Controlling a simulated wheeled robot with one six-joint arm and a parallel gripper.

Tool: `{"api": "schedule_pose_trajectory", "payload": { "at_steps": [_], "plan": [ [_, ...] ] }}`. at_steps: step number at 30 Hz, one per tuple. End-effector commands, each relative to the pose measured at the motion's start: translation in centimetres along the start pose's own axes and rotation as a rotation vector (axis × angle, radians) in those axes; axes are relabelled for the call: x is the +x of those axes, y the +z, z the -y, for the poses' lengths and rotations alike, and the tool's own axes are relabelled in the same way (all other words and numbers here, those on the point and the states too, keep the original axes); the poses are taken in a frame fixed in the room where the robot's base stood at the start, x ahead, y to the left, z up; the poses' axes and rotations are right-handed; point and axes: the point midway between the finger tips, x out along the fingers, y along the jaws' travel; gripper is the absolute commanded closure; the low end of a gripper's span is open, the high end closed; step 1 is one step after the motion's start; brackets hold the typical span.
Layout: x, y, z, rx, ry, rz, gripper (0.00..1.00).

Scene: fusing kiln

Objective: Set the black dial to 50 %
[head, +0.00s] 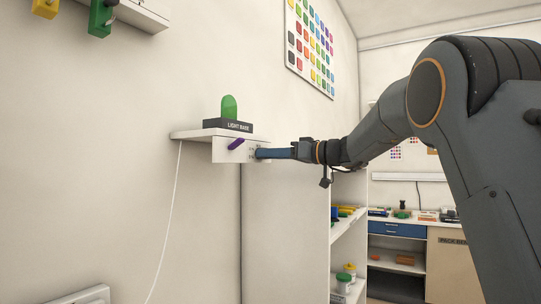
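A white box (223,152) is mounted under a small wall shelf. A purple knob or lever (236,144) sticks out of its front. Small dark marks show on the box face to the right of the purple knob. My gripper (260,153) reaches in from the right, and its blue fingers end at or just before these marks. I see no black dial; the fingers cover that part of the box. The fingers overlap in this side view, so I cannot tell whether they are open, shut or touching the box.
A black block labelled "LIGHT BASE" (228,125) with a green dome (229,107) stands on the shelf (186,134) just above my gripper. A white cable (172,215) hangs below. A storage rack (344,240) and a blue-drawer bench (388,228) stand behind on the right.

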Motion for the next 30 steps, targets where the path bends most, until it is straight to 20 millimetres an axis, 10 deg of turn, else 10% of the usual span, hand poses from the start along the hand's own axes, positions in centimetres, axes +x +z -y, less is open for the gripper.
{"api": "schedule_pose_trajectory", "payload": {
  "at_steps": [30],
  "plan": [
    [-0.02, 0.36, 0.02, 0.514, -0.003, -0.024, 0.95]
  ]
}}
